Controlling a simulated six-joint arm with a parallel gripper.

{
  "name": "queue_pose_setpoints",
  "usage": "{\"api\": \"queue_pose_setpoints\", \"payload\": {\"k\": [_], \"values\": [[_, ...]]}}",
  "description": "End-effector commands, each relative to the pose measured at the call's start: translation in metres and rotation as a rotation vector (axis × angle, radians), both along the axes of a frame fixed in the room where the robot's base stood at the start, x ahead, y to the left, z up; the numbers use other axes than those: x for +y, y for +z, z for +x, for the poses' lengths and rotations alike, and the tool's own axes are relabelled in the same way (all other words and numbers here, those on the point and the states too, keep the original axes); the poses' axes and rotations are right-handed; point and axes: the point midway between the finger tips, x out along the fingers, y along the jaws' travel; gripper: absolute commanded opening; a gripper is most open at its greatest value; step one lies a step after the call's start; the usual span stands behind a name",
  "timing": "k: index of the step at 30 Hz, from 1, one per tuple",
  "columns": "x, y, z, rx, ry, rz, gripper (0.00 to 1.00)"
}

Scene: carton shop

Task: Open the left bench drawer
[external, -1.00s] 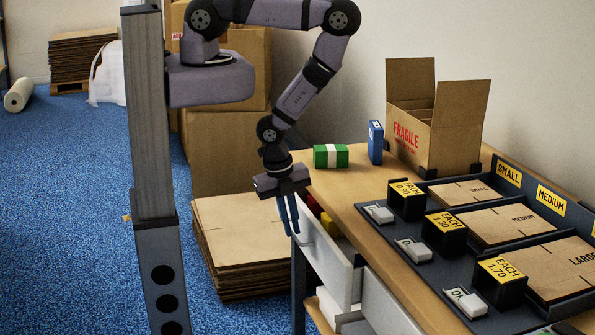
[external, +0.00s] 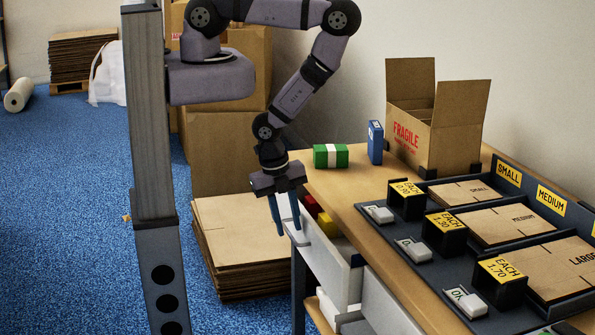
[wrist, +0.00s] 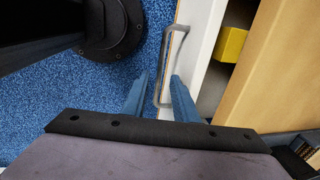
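The left bench drawer stands pulled out of the bench, its white front (external: 326,266) clear of the bench edge in the external view. Red and yellow blocks (external: 328,224) show inside it. My gripper (external: 289,231) hangs just outside the drawer front, pointing down, with its two blue fingers apart. In the wrist view the grey bar handle (wrist: 165,92) on the white drawer front (wrist: 204,32) lies between the spread fingertips (wrist: 159,80). The fingers are not closed on it. A yellow block (wrist: 231,44) shows inside the drawer.
Another drawer (external: 386,307) is to the right along the bench. The wooden bench top (external: 350,190) carries a green box (external: 331,155), a blue box (external: 375,142), an open carton (external: 455,125) and a dark sorting tray. Flat cardboard (external: 235,225) is stacked on the floor behind my gripper.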

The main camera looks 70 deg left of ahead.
Motion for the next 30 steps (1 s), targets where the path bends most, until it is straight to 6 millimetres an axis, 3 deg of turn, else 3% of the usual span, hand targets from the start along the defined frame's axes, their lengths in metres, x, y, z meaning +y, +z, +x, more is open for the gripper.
{"api": "queue_pose_setpoints", "payload": {"k": [15, 28, 30], "values": [[0.000, 0.059, -0.010, -0.001, -0.001, -0.001, 0.26], [0.000, 0.065, -0.012, -0.001, 0.000, -0.001, 0.26], [0.000, 0.064, -0.012, 0.000, 0.001, 0.000, 0.15]]}}
